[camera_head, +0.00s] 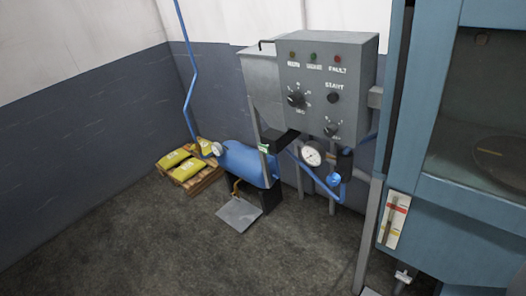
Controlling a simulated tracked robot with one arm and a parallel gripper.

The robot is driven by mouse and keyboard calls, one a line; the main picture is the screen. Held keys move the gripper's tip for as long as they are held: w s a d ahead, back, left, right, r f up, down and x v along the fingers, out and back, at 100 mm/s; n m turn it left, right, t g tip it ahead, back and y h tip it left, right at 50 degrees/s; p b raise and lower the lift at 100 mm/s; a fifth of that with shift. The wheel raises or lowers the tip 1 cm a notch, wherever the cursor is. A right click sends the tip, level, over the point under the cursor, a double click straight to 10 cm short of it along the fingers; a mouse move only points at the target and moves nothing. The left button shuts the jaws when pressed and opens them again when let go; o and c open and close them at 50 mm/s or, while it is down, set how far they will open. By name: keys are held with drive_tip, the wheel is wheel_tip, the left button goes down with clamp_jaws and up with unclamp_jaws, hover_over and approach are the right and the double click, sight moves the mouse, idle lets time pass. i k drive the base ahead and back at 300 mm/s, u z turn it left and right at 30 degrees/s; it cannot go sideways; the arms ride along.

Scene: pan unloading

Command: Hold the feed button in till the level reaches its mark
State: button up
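A grey control box (325,85) stands in the upper middle with small lamps along its top, one by the word FAULT. A dark round button (333,98) sits under a label that seems to read START. A large black dial (296,98) is to its left and a smaller dial (332,129) below it. No button labelled feed can be read. An upright level strip (394,220) with white, red and yellow parts is on the blue cabinet's lower front; its reading is too small to tell. My gripper is not in view.
The blue cabinet (455,225) with a window fills the right side. A blue tank (243,163), a round pressure gauge (312,154) and pipes stand below the control box. Yellow bags (187,169) lie on a pallet by the wall. The floor (130,245) at front left is clear.

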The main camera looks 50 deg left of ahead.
sight(264, 149)
drive_tip(key=k, duration=0.6)
drive_tip(key=u, duration=0.4)
drive_tip(key=i, duration=1.1)
drive_tip(key=u, duration=1)
drive_tip(key=i, duration=1.4)
drive_tip(key=u, duration=0.35)
